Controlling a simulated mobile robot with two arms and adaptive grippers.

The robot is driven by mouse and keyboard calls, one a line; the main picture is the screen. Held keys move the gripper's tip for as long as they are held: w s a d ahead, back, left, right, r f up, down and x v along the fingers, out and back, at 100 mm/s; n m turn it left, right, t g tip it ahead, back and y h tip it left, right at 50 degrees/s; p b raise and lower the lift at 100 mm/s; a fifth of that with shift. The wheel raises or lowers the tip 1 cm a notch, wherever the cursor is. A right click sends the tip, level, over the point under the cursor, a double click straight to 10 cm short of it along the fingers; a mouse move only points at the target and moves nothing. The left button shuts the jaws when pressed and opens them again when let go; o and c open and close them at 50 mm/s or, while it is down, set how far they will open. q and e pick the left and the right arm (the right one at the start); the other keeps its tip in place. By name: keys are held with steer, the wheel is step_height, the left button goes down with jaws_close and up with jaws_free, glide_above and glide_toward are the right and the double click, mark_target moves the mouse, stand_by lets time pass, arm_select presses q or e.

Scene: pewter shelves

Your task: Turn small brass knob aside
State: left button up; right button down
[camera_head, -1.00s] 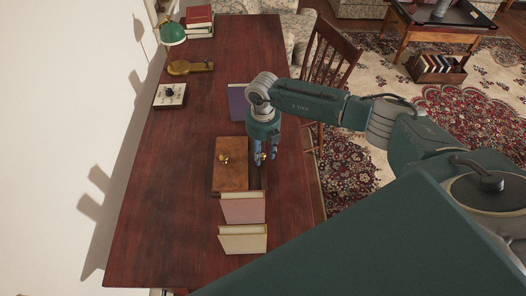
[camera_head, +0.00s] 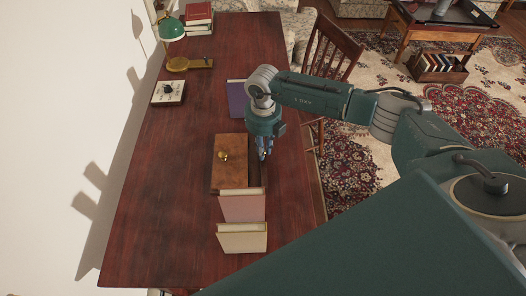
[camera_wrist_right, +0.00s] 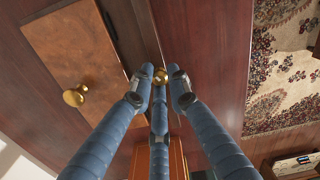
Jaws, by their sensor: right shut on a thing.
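A wooden box (camera_head: 232,178) with a brown burl panel lies on the dark red desk. A brass knob (camera_head: 223,155) stands on its panel and also shows in the right wrist view (camera_wrist_right: 75,96). A second, small brass knob (camera_wrist_right: 160,75) sits beside the panel, at the fingertips in the wrist view. My right gripper (camera_head: 262,154) reaches down at the box's right side. Its blue fingers (camera_wrist_right: 160,90) are shut around the small knob, which the fingers mostly hide in the head view. My left gripper is out of view.
A pink book (camera_head: 242,209) and a cream book (camera_head: 242,240) stand just in front of the box; a purple book (camera_head: 237,100) stands behind it. A chair (camera_head: 334,52) is at the desk's right edge.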

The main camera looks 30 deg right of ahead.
steer(key=n+b, duration=0.5)
steer(key=n, duration=0.1)
steer(key=shift+f, duration=0.2)
steer(key=n+b, duration=0.2)
steer(key=n, duration=0.2)
steer(key=shift+r+b, duration=0.1)
steer(key=shift+b, duration=0.3)
steer(key=shift+d+r+n+b, duration=0.1)
steer(key=shift+n+b, duration=0.45)
steer(key=shift+n, duration=0.55)
steer(key=c, duration=1.7)
jaws_free()
steer(key=shift+o, duration=0.2)
steer(key=shift+r, duration=0.1)
